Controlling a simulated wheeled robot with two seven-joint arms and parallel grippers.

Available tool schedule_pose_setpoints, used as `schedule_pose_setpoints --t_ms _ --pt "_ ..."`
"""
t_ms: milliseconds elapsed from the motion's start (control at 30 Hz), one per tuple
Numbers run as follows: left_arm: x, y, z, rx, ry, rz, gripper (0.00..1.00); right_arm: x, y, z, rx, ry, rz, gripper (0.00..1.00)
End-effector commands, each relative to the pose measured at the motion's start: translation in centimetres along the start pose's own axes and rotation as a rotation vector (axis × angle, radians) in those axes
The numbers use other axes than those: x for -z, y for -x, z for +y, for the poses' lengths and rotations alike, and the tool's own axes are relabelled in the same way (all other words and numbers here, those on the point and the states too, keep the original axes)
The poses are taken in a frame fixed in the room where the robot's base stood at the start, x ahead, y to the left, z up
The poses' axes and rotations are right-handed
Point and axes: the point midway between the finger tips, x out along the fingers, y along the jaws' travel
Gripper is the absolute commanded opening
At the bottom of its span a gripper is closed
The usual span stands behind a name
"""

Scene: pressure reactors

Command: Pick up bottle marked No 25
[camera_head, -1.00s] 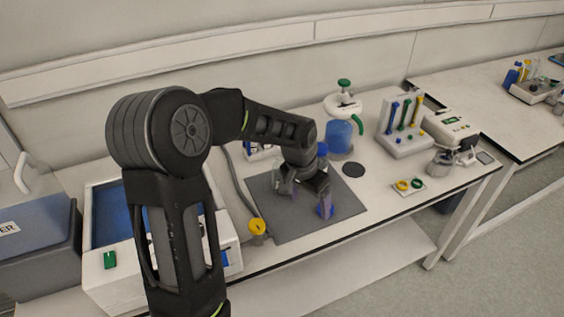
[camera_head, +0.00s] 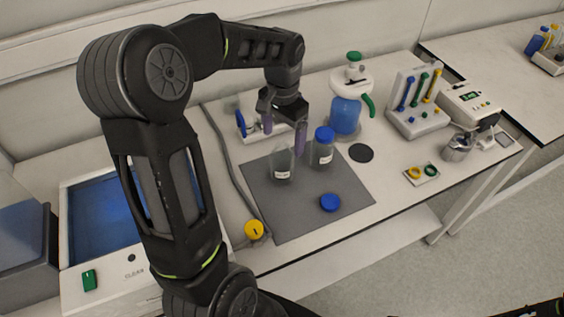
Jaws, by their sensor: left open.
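Two small clear bottles stand upright on a dark grey mat (camera_head: 290,220). The open bottle (camera_head: 282,166) on the left has a white label too small to read. The capped bottle (camera_head: 321,152) on the right has a blue cap and a white label, also too small to read. I cannot tell which is No 25. A loose blue cap (camera_head: 330,202) lies on the mat in front. My left gripper (camera_head: 284,138) is open and empty, with its purple-tipped fingers above and behind the bottles. My right gripper is not in view.
A blue-filled wash bottle (camera_head: 346,115) and a rack of coloured tools (camera_head: 417,117) stand behind to the right. A black disc (camera_head: 360,152) and a small tray with rings (camera_head: 421,174) lie on the bench. A blue-basined bath (camera_head: 100,225) is at left.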

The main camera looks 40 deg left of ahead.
Motion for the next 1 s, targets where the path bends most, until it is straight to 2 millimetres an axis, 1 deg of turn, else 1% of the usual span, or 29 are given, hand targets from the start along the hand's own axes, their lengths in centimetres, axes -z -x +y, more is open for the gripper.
schedule_pose_setpoints --t_ms 100,200,467,567,667,833,900,1000 --pt "-0.1 -1.3 0.0 -0.001 0.001 -0.004 0.85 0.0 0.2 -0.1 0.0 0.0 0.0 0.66" --pt "-0.1 -2.0 0.0 -0.001 0.001 -0.002 0.85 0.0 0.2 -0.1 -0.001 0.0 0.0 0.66" --pt "-0.1 -2.1 0.0 -0.001 0.001 -0.001 0.85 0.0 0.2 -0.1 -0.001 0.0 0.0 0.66" --pt "-0.2 -2.5 0.0 -0.001 0.0 -0.004 0.85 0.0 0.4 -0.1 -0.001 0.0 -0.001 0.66" --pt "-0.3 -3.5 0.1 -0.002 0.0 -0.005 0.85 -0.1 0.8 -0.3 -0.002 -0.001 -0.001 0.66" --pt "-0.5 -6.1 0.1 -0.002 0.001 -0.006 0.85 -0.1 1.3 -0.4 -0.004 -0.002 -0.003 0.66" --pt "-0.4 -6.8 0.1 -0.002 0.001 -0.003 0.85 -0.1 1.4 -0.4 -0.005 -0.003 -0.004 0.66" --pt "-0.4 -7.3 0.1 -0.001 0.0 -0.002 0.85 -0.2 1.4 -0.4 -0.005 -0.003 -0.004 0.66"
